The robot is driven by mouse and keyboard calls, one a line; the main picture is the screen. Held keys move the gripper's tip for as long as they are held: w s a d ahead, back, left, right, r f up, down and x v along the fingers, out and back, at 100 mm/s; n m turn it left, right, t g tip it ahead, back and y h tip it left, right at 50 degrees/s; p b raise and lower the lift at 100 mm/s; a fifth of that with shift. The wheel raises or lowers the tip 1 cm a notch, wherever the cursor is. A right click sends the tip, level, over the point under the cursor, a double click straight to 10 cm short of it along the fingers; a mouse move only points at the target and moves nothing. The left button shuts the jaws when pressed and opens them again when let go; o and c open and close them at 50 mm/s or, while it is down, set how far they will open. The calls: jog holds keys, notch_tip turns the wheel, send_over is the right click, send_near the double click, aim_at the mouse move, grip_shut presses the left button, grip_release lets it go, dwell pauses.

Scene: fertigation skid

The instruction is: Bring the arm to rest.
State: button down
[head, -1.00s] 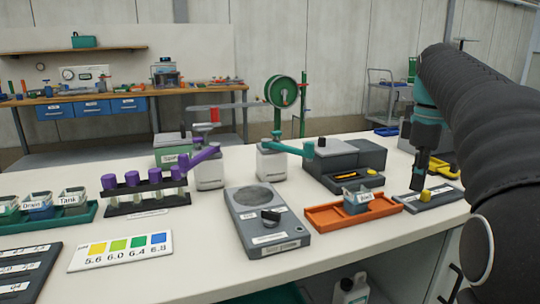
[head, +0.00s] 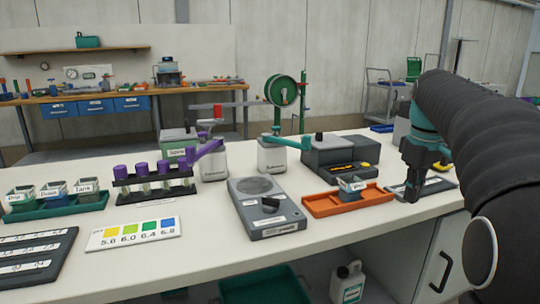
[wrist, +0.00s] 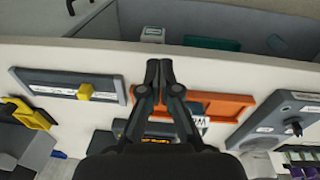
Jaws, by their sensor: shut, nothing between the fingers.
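My gripper (head: 413,196) hangs fingers down at the right end of the white bench, in front of a dark grey plate (head: 436,186). In the wrist view my gripper (wrist: 160,66) has its fingertips together with nothing between them. The orange tray (head: 322,208) with a small labelled cup (head: 352,186) lies left of it in the head view. In the wrist view the orange tray (wrist: 225,103) shows partly behind the fingers. The plate's yellow knob (wrist: 85,91) shows clear of the fingers there; in the head view my gripper hides it.
A grey device with a dial (head: 262,215), a purple-capped tube rack (head: 150,190), a teal cup tray (head: 60,208) and a colour chart (head: 133,234) fill the bench leftwards. A dark grey box (head: 335,155) stands behind the tray. A jug (head: 347,284) is below.

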jog(key=s+a+f+m+t, duration=0.2)
jog(key=s+a+f, duration=0.5)
jog(key=s, duration=0.5)
jog(key=s+a+f+m+t, duration=0.2)
jog(key=s+a+f, duration=0.5)
jog(key=s, duration=0.4)
jog(key=shift+s+a+f+m, duration=0.35)
jog(key=shift+a+m, duration=0.25)
jog(key=shift+a, duration=0.2)
jog(key=shift+a, duration=0.1)
